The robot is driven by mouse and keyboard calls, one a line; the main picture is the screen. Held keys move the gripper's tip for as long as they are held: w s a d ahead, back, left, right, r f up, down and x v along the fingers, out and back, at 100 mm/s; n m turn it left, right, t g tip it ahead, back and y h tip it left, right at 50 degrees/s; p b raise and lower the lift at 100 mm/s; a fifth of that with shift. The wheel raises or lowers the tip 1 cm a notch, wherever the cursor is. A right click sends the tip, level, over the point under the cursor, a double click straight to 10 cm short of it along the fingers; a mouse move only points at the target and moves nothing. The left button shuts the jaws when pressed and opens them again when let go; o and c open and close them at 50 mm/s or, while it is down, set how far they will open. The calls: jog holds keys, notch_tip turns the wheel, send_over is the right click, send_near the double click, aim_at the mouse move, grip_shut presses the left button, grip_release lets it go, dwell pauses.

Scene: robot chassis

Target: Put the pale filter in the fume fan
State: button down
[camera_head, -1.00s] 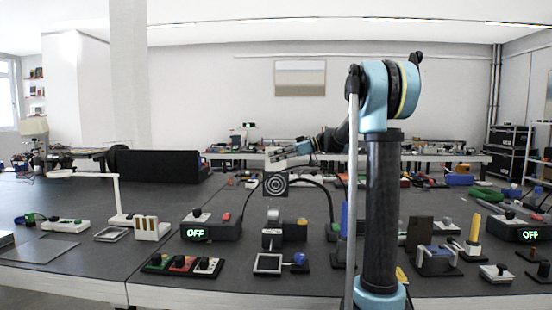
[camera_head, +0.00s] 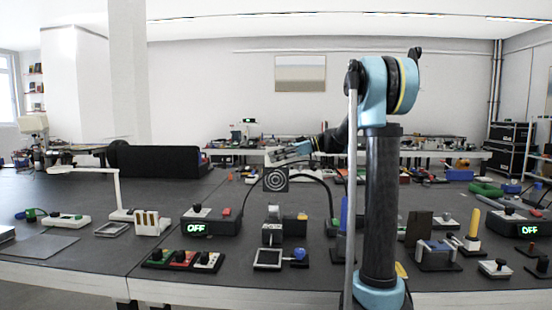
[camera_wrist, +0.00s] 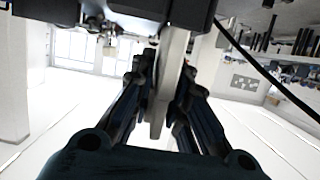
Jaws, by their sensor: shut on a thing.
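The pale filter (camera_wrist: 168,88) is a thin, light slab between my fingers in the wrist view. My gripper (camera_wrist: 165,75) is shut on it. The slab runs up beside a dark body at the top of that view; I cannot tell whether it touches it or sits in it. In the head view my gripper (camera_head: 288,152) is just above the fume fan, a dark square with a ringed round grille (camera_head: 275,180) on a stand. The filter is too small there to make out clearly.
A black device reading OFF (camera_head: 211,222) and a white lamp (camera_head: 118,190) stand left of the fan. A low stand with a framed plate (camera_head: 268,258) is in front. A dark cable curves behind the fan. My arm column hides part of the bench at right.

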jog(key=shift+f, duration=0.75)
jog(key=c, duration=1.5)
grip_release()
jog(key=shift+o, duration=0.2)
jog(key=v, duration=1.2)
jog(key=shift+f, duration=0.1)
